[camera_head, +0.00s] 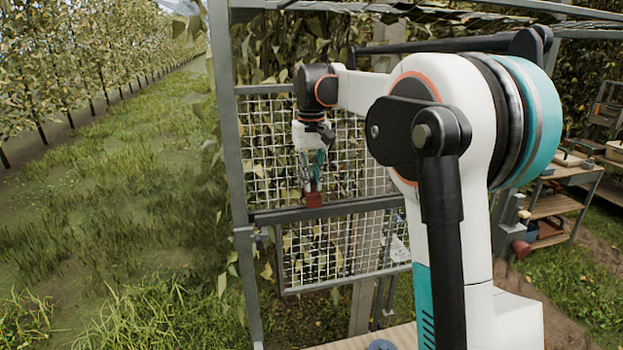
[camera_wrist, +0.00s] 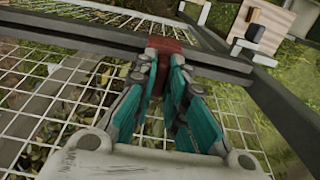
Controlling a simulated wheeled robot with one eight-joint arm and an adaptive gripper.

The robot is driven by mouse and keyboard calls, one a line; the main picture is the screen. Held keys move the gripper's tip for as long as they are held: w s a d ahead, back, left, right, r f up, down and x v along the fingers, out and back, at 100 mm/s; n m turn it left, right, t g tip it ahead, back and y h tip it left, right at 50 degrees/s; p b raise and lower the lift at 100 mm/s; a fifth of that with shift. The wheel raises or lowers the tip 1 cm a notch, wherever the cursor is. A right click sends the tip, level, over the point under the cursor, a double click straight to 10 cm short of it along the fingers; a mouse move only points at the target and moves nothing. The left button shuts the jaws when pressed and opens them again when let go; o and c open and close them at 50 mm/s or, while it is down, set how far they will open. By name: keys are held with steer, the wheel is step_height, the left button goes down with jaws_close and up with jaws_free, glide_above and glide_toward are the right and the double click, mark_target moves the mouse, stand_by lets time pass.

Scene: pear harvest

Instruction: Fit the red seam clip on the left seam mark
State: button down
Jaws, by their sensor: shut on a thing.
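The red seam clip (camera_head: 313,199) is a small red block between the fingertips of my gripper (camera_head: 312,184). It also shows in the wrist view (camera_wrist: 170,43), where my gripper (camera_wrist: 166,58) has its teal and grey fingers closed on it. The clip overlaps the dark seam rail (camera_head: 345,207) between the upper and lower mesh panels, at its upper edge in the head view. I cannot tell whether it is seated on the rail or just in front of it. I cannot make out the left seam mark; the clip and fingers may cover it.
The upper mesh panel (camera_head: 270,130) and lower mesh panel (camera_head: 320,245) hang in a grey frame with a post (camera_head: 228,150) on the left. Leaves grow behind the mesh. A wooden shelf rack (camera_head: 570,176) stands at the right. Grass lies open at the left.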

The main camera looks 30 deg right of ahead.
mark_target(312, 193)
steer(key=shift+f+b, duration=1)
steer(key=shift+f, duration=1.3)
stand_by(2.0)
steer(key=c, duration=1.6)
jaws_free()
steer(key=shift+o, duration=0.2)
steer(key=shift+r, duration=0.15)
step_height(312, 193, up, 7)
steer(key=shift+r, duration=0.15)
steer(key=s+a+f+t+b, duration=0.2)
steer(key=s+a+f+b, duration=0.2)
steer(key=s+f, duration=0.6)
steer(key=s+a+f+n+t+b, duration=0.1)
steer(key=s+a+f+b, duration=0.4)
steer(key=s+f, duration=0.5)
steer(key=s+a+f+n+t+b, duration=0.1)
steer(key=s+a+f+t+b, duration=0.3)
steer(key=s+f, duration=0.6)
steer(key=s+b, duration=0.1)
steer(key=b, duration=0.1)
steer(key=shift+s+a+f+b, duration=0.15)
steer(key=shift+s+a+b, duration=0.15)
steer(key=shift+a+b, duration=0.1)
